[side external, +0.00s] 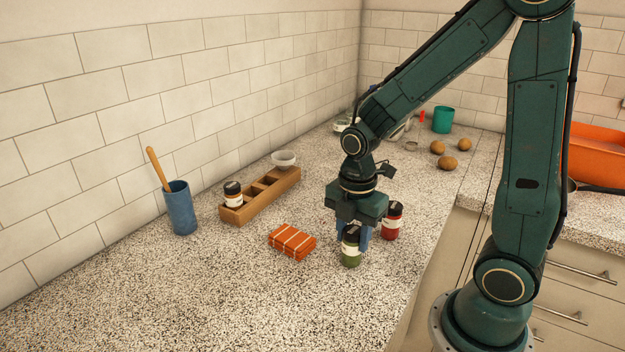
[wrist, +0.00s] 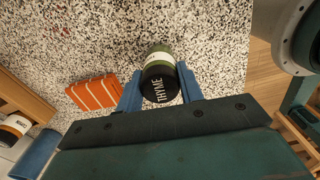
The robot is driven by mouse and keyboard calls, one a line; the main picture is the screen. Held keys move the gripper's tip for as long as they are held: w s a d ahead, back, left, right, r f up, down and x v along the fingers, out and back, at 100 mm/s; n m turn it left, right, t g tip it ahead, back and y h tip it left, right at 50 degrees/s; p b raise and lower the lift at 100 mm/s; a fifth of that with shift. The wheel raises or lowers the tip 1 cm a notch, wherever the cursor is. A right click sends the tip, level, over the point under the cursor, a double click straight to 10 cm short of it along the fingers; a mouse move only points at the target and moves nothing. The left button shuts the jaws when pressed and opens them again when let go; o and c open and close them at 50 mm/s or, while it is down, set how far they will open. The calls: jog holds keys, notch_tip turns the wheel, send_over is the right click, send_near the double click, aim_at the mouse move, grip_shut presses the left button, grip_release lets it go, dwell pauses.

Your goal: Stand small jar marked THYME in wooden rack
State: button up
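The THYME jar (wrist: 160,80) has a black lid with its name in white and a green body with a pale label. It stands upright on the speckled counter in the side view (side external: 351,252). My gripper (side external: 354,236) is lowered over it, with a blue finger close on each side of the jar in the wrist view (wrist: 160,82). I cannot tell whether the fingers touch it. The wooden rack (side external: 262,203) lies to the left near the wall. A black-lidded jar with an orange-brown body (side external: 233,197) stands in its near end; the other compartments I can see look empty.
A red jar with a black lid (side external: 392,222) stands just right of my gripper. An orange striped packet (side external: 292,241) lies between gripper and rack. A blue cup with a wooden handle (side external: 181,208) stands left of the rack, and a white bowl (side external: 284,159) sits at its far end.

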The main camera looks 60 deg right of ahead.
jog(key=shift+c, duration=1.1)
notch_tip(320, 180, up, 20)
dwell(0.6)
jog(key=w+d+r, duration=0.1)
jog(key=w+r, duration=0.1)
jog(key=w, duration=0.6)
jog(key=w+d+r, duration=0.1)
jog(key=w+r, duration=0.2)
jog(key=w, duration=0.5)
jog(key=w+d+f, duration=0.1)
jog(key=w+f, duration=0.1)
jog(key=w, duration=0.5)
jog(key=w+d+f+n, duration=0.1)
jog(key=w+d+f, duration=0.1)
jog(key=w, duration=0.6)
jog(key=shift+w+n, duration=0.2)
jog(key=shift+n, duration=0.1)
jog(key=shift+f, duration=0.1)
